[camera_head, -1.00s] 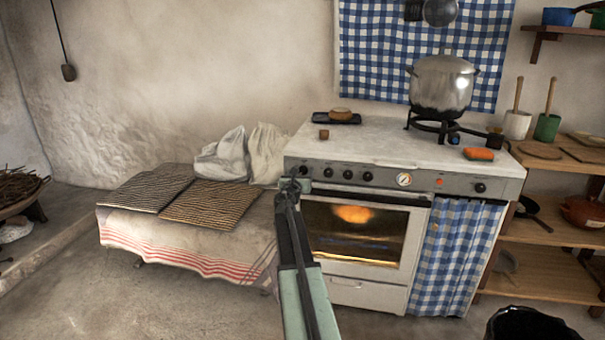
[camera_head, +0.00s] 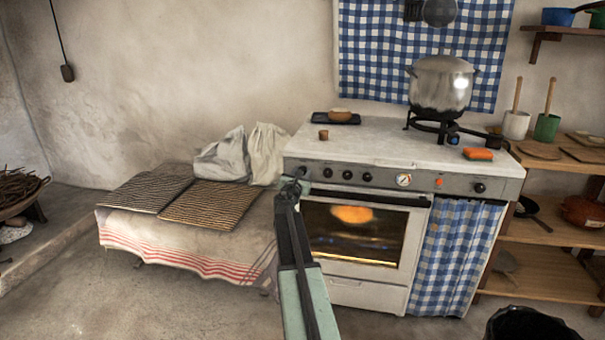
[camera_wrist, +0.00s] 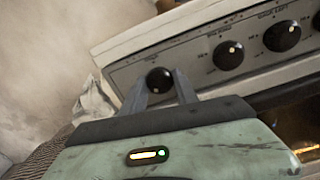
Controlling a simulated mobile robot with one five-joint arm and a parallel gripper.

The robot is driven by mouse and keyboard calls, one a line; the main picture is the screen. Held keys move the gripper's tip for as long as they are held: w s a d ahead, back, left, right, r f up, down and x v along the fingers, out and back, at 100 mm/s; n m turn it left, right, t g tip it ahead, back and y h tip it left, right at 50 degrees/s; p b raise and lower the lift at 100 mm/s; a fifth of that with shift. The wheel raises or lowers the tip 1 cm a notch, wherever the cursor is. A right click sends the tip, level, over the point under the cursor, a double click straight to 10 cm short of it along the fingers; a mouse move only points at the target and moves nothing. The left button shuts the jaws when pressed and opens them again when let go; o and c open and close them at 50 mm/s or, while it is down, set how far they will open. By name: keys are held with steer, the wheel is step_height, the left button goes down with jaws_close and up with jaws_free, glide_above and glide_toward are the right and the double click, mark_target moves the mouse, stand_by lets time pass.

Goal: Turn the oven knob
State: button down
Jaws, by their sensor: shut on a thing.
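The oven (camera_head: 365,235) is a pale stove with a grey control panel and a glowing window. At the panel's left end is a round black knob with a pale dot, the oven knob (camera_wrist: 159,79) in the wrist view. My gripper (camera_wrist: 160,76) has one finger on each side of this knob and is shut on it. The dot shows low on the knob's face.
More black knobs (camera_wrist: 228,55) sit to the right on the panel, with a gauge (camera_head: 404,180) beyond. A steel pot (camera_head: 442,84) stands on the stove top. A low bench with woven racks (camera_head: 210,203) is at left.

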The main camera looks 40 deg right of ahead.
steer(key=m, duration=0.6)
steer(key=shift+a, duration=0.15)
steer(key=m, duration=0.6)
steer(key=shift+m, duration=0.3)
steer(key=m, duration=1.2)
steer(key=shift+w+m, duration=0.1)
steer(key=shift+m, duration=0.3)
steer(key=c, duration=0.9)
jaws_free()
steer(key=shift+f, duration=0.1)
steer(key=shift+c, duration=0.2)
steer(key=v, duration=0.8)
